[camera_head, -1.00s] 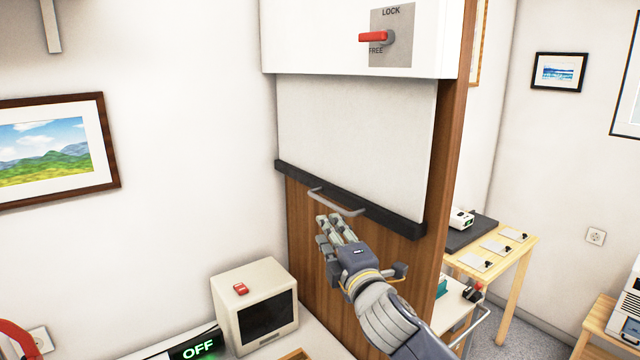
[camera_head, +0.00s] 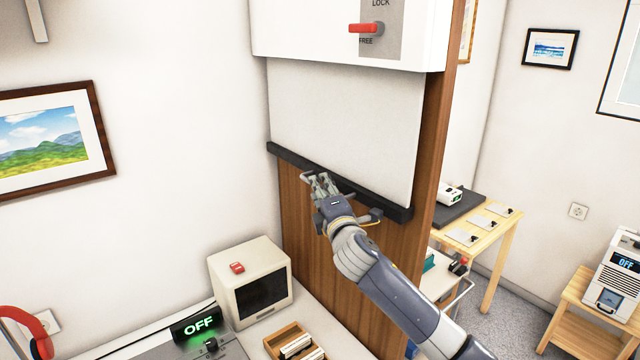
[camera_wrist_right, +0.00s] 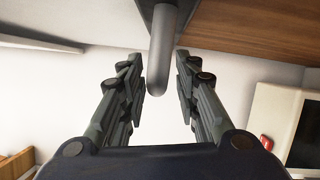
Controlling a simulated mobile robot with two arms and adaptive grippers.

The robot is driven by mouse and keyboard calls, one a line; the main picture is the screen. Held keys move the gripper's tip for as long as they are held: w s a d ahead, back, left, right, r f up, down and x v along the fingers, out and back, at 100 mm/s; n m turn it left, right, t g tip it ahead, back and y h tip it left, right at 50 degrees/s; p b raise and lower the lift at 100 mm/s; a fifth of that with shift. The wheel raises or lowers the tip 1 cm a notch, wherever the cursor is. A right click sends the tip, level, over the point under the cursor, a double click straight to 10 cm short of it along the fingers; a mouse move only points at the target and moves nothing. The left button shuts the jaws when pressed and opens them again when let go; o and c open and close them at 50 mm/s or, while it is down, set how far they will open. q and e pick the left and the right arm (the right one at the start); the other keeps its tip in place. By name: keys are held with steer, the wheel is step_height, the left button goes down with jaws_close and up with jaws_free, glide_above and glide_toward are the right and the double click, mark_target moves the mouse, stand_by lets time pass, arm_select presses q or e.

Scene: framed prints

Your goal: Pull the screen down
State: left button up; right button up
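The white screen (camera_head: 345,130) hangs partly down from its white housing (camera_head: 345,35), in front of a brown wooden panel. A black bar (camera_head: 388,204) runs along its lower edge, with a grey handle (camera_head: 306,177) on it. The red lever (camera_head: 364,28) on the housing points left, near the word FREE. My right gripper (camera_head: 322,184) is at the handle. In the right wrist view the handle (camera_wrist_right: 162,60) lies between the two fingers of the gripper (camera_wrist_right: 162,92). The fingers are open, with gaps on both sides. My left gripper is not in view.
Below stand a beige monitor (camera_head: 251,283), a green OFF display (camera_head: 197,325) and a wooden box (camera_head: 296,343) on a counter. A wooden table (camera_head: 480,236) is behind the panel at right. Framed prints (camera_head: 45,140) hang on the walls.

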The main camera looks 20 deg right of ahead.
steer(key=shift+w, duration=0.8)
jaws_close()
step_height(320, 180, down, 24)
steer(key=b, duration=1.7)
steer(key=shift+f+b, duration=0.2)
steer(key=shift+b, duration=0.2)
jaws_free()
steer(key=shift+r, duration=0.1)
steer(key=shift+s, duration=0.15)
